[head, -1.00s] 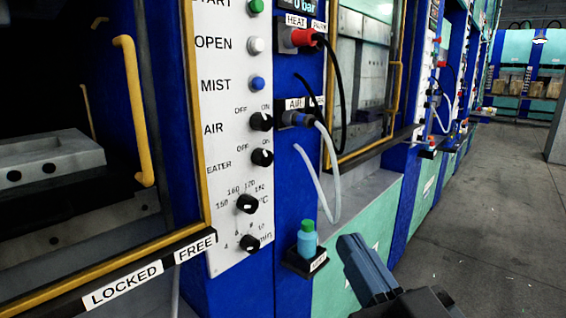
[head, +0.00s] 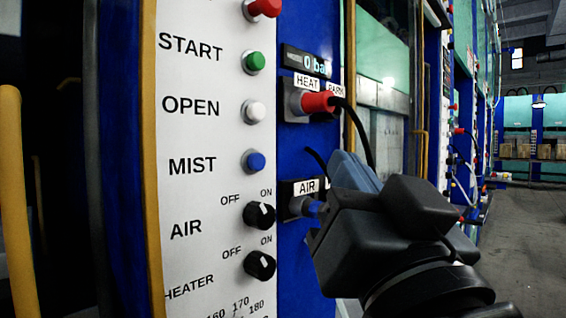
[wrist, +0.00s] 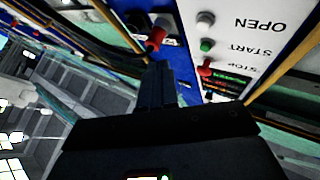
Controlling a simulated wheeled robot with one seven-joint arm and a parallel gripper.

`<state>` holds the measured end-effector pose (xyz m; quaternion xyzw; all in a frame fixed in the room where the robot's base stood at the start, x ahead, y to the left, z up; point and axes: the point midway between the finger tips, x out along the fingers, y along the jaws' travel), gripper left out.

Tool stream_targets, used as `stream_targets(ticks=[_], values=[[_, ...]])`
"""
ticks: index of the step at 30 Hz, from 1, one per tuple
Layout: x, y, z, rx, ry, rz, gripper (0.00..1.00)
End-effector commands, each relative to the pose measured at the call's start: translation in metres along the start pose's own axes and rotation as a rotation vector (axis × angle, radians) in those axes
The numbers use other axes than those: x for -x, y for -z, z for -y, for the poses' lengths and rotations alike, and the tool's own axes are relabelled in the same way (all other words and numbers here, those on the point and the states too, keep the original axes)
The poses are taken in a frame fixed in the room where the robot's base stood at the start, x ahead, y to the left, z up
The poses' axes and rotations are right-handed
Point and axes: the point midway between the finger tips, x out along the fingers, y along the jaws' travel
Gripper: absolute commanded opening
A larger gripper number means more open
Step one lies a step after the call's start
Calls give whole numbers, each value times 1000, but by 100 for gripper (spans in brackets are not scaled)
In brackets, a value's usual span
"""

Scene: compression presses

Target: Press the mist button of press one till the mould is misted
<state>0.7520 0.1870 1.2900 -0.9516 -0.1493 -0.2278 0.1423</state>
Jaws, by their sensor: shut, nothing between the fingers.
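The blue mist button (head: 253,161) sits on the white control panel (head: 190,135), right of the MIST label and below the white open button (head: 254,112). My gripper (head: 350,168) is shut and empty. In the head view it is right of the mist button and apart from it, in front of the blue column by the AIR socket. My gripper also shows in the wrist view (wrist: 157,75), where the picture is upside down and the mist button is out of frame. The mould is not visible in either view now.
The red heat plug (head: 318,102) with its black cable sticks out just above my gripper. The air knob (head: 259,215) and heater knob (head: 259,265) are below the mist button. A yellow handle (head: 14,200) stands at far left. Open floor (head: 530,250) lies to the right.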

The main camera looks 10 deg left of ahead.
Motion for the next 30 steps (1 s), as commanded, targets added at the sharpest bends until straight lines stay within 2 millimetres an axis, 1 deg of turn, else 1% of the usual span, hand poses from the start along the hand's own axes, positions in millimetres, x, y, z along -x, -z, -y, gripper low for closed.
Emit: stream_targets(ticks=[8, 11, 21, 24, 30], values=[[-4, -4, 3, 0, 1, 0, 0], [-10, -8, 8, 0, 1, 0, 0], [-41, -31, 30, 0, 1, 0, 0], [-48, -38, 36, 0, 1, -1, 0], [-58, -44, 43, 0, 1, -1, 0]])
